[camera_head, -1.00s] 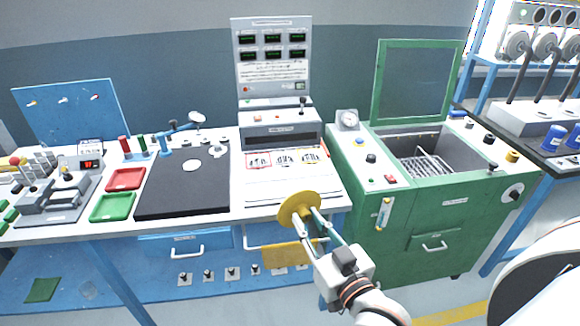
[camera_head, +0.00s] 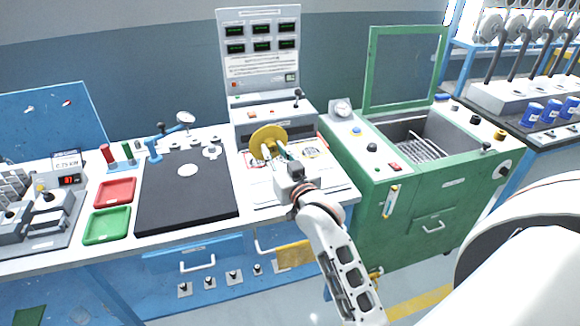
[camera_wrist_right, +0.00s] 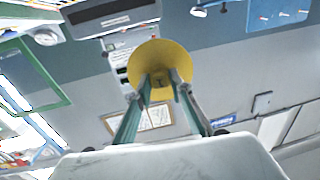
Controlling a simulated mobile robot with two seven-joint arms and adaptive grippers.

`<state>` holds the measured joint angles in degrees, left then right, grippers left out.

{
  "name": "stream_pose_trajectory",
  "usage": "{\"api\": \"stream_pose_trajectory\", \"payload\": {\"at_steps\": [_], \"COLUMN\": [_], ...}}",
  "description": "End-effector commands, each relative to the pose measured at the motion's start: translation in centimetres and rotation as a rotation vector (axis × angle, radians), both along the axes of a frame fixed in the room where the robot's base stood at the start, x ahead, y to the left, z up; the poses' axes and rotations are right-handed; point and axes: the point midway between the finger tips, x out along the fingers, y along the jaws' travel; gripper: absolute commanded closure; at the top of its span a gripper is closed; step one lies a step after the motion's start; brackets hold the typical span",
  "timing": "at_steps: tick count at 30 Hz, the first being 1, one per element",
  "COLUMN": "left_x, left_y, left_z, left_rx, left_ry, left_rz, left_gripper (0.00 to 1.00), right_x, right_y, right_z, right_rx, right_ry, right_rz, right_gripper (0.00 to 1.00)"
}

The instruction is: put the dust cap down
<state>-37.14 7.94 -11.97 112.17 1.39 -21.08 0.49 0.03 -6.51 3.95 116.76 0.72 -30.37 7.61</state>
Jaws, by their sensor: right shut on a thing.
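The dust cap (camera_head: 267,138) is a round yellow disc. My right gripper (camera_head: 272,153) is shut on it and holds it upright above the white bench surface, in front of the grey test unit. In the right wrist view the dust cap (camera_wrist_right: 160,64) sits at the ends of the two fingers (camera_wrist_right: 160,84), its face filling the space beyond them. The cap hides part of the printed sheet on the bench. My left gripper does not show.
A black mat (camera_head: 186,192) lies left of the gripper, with a red tray (camera_head: 115,192) and a green tray (camera_head: 107,225) beyond it. The grey test unit (camera_head: 272,116) stands behind. A green washing cabinet (camera_head: 440,192) stands at right.

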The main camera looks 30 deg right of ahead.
Motion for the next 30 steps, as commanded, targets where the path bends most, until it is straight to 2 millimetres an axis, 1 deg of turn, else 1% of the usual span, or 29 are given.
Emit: {"api": "stream_pose_trajectory", "payload": {"at_steps": [1,3,6,10,14,17,30], "left_x": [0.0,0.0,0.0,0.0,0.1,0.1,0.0], "left_y": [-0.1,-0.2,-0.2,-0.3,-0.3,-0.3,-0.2], "left_z": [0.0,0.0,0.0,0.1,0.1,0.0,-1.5], "left_rx": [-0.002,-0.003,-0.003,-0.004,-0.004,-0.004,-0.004], "left_ry": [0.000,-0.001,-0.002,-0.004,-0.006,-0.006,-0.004], "left_rz": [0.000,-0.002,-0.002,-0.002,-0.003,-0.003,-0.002], "left_gripper": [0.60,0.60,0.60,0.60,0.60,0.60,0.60], "right_x": [1.9,3.9,6.2,8.1,8.9,9.0,8.9], "right_y": [-1.0,-2.3,-3.9,-5.3,-5.9,-6.1,-6.0], "right_z": [1.3,2.6,4.3,5.9,6.4,5.1,-5.5], "right_rx": [-0.002,-0.002,-0.002,-0.001,-0.001,-0.002,0.000], "right_ry": [-0.008,-0.007,-0.005,-0.003,0.000,0.004,0.005], "right_rz": [-0.018,-0.043,-0.074,-0.101,-0.113,-0.116,-0.114], "right_gripper": [1.00,1.00,1.00,1.00,1.00,1.00,1.00]}}
